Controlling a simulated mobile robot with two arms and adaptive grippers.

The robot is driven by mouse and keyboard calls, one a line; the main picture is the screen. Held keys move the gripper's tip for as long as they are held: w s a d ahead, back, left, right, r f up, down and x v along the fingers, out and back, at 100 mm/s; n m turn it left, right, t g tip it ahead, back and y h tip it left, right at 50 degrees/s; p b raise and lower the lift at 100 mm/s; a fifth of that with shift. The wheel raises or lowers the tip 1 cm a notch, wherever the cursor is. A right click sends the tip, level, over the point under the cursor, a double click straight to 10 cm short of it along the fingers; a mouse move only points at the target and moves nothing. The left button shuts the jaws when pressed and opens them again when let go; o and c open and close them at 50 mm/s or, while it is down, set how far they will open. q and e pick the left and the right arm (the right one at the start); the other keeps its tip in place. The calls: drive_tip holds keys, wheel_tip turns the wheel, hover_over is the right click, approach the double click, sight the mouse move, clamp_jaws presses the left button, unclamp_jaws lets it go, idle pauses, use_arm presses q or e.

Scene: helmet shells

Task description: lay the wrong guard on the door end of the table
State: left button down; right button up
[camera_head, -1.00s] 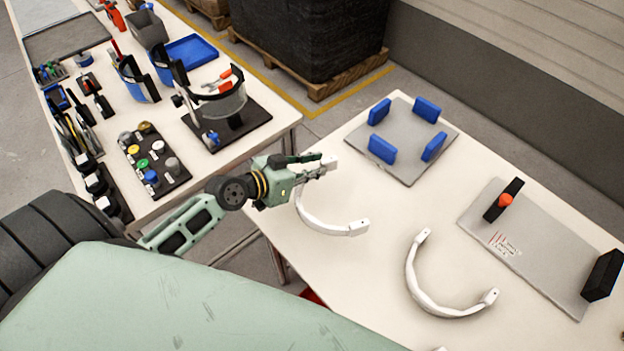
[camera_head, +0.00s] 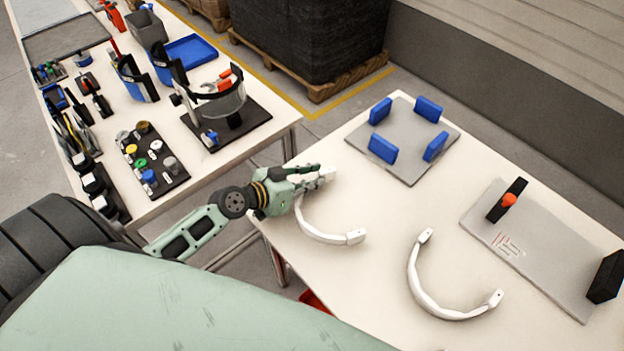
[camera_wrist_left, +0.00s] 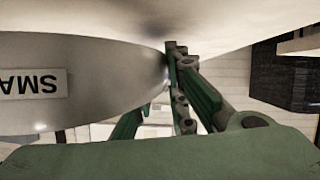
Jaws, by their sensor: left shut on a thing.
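Two white curved guards are at the near table (camera_head: 375,275). My left gripper (camera_head: 322,176) is shut on the far end of the left guard (camera_head: 318,234), near the table's left edge. I cannot tell whether this guard still touches the tabletop. In the left wrist view the gripper's green fingers (camera_wrist_left: 178,95) are against a large pale curved surface (camera_wrist_left: 100,85), bearing a label with upside-down letters that look like "SMA". The other guard (camera_head: 425,290) lies free to the right, its opening facing up and right. My right gripper is not in view.
A grey plate with several blue blocks (camera_head: 408,160) lies at the far side of the table. A grey board with two black blocks (camera_head: 545,250) lies to the right. A second table (camera_head: 225,165) on the left carries tools and visors, with a gap between tables.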

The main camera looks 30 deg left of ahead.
use_arm(q)
drive_tip(key=shift+f, duration=0.25)
drive_tip(key=c, duration=1.7)
unclamp_jaws()
drive_tip(key=shift+r, duration=0.1)
